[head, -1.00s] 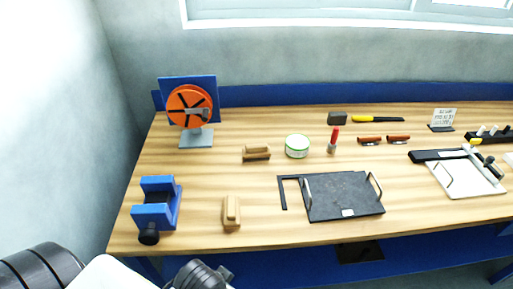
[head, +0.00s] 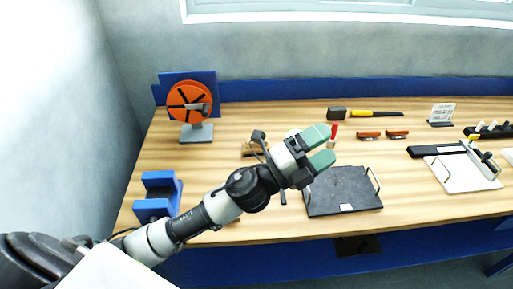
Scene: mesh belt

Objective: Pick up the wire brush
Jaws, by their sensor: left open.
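Two small tan wooden blocks with raised grips stood on the bench's left half a second or so back; I cannot tell for certain which is the wire brush. Part of the rear tan block (head: 248,150) shows behind my left gripper's wrist. The front one is hidden behind my left forearm. My left gripper (head: 325,147) has pale green fingers, parted and empty, above the bench just behind the black tray. It is to the right of the rear block. My right gripper is out of view.
The black tray (head: 343,192) with wire handles lies below my gripper. A red-capped tube (head: 334,131) stands close beyond its fingers. A blue vise (head: 158,196) and an orange reel (head: 189,101) stand left. A hammer (head: 365,114) lies at the back.

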